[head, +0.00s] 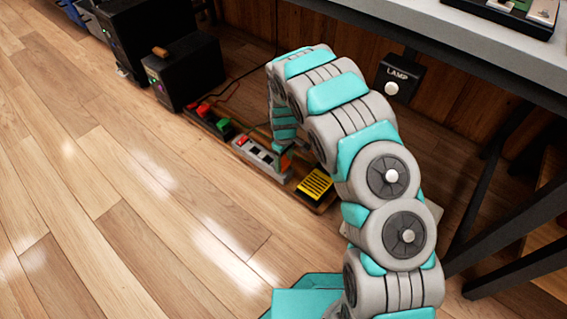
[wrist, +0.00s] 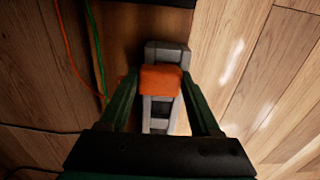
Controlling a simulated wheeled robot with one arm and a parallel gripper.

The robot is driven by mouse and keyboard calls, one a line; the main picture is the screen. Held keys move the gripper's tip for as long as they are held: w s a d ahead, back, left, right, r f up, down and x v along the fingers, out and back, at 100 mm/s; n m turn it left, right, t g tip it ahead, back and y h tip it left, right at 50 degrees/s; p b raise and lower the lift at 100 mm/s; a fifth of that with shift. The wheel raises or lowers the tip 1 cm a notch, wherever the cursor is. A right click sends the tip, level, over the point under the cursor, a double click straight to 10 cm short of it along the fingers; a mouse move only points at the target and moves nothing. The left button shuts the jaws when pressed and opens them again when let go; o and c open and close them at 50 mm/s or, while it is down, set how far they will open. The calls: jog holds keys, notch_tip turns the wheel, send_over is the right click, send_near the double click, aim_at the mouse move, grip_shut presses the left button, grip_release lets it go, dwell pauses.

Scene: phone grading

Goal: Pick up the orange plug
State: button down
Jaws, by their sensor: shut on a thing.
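The orange plug (wrist: 161,79) is in the middle of the wrist view, between the two fingers of my gripper (wrist: 160,85). My gripper is shut on it. Beneath the plug in that view is a grey power strip (wrist: 168,50) with dark sockets. I cannot tell whether the plug is seated in the strip or just above it. In the head view the plug shows as a small orange patch (head: 285,162) at the right end of the strip (head: 262,155), and my arm hides most of my gripper.
A red plug (head: 203,110) and a green plug (head: 225,129) stand along the board. A black and yellow block (head: 314,186) lies at its near end. Black boxes (head: 185,72) stand behind. A lamp switch (head: 392,87) hangs under the table edge. The wooden floor (head: 130,200) at left is clear.

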aim_at(284, 162)
jog(key=shift+r, duration=0.65)
notch_tip(284, 162, up, 2)
jog(key=shift+r+p, duration=0.25)
jog(key=shift+p, duration=0.15)
jog(key=s+d, duration=0.3)
jog(key=s, duration=0.4)
jog(key=s+d+r+p, duration=0.1)
jog(key=s+d, duration=0.2)
jog(key=s, duration=0.5)
